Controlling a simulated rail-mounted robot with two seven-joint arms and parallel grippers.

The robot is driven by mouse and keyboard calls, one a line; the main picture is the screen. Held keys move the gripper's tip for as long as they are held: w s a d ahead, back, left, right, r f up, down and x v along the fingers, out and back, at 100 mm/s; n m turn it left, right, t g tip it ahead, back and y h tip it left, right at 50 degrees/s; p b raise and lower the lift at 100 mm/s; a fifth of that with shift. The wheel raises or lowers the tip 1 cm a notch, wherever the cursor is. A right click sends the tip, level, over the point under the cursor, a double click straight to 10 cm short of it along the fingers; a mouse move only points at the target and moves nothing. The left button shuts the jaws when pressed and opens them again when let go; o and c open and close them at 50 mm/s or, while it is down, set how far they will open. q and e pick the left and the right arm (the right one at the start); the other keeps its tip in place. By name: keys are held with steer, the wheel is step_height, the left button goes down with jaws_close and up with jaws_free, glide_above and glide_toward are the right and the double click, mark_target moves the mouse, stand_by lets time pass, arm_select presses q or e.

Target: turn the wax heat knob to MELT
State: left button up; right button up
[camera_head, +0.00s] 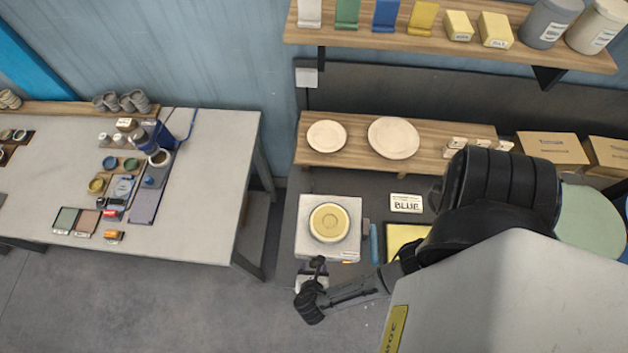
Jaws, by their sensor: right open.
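The wax warmer is a white square unit (347,249) with a round pan of yellow wax (330,223) on top, on the dark counter in the middle of the view. My right arm comes in from the right, and my right gripper (312,284) is at the near edge of the unit, toward its left corner. Its jaws are open. A small pale part shows between and under the fingers. I cannot make out the wax heat knob or its setting, as the gripper covers that front area. My left gripper is not in view.
A wooden shelf with two pale plates (393,138) stands behind. A grey table (210,190) with jars is at left, across a gap. Floor in front is clear.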

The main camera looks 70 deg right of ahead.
steer(key=shift+w+d+f, duration=0.1)
steer(key=shift+d+f, duration=0.25)
steer(key=c, duration=0.9)
steer(key=shift+r+t+p, duration=0.1)
steer(key=shift+t+p, duration=0.2)
steer(key=shift+m+t+y, duration=0.3)
steer(key=shift+m+t, duration=0.3)
steer(key=shift+t, duration=0.2)
steer(key=o, duration=0.9)
